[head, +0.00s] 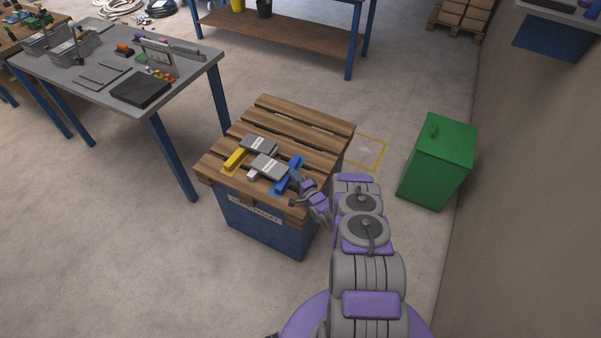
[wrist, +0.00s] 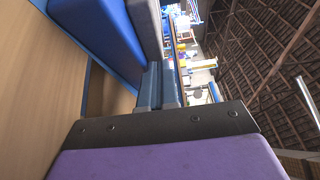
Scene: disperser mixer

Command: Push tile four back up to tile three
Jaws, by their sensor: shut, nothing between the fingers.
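A wooden pallet (head: 306,122) lies on a blue box. On its front part lie a yellow bar (head: 234,159), two grey slabs with white labels, one farther back (head: 257,142) and one nearer (head: 265,168), and a blue bar (head: 284,182) at the right. The labels are too small to read, so I cannot tell which pieces are tiles three and four. My gripper (head: 296,175) is shut and empty at the right side of the blue bar; contact is unclear. In the wrist view the shut fingers (wrist: 160,86) are beside a large blue face (wrist: 100,30) and a grey one (wrist: 146,28).
The blue box (head: 262,232) under the pallet has a partly hidden label. A green bin (head: 438,160) stands at the right near the wall. A grey workbench (head: 95,75) with tools stands at the left. The pallet's back slats are clear.

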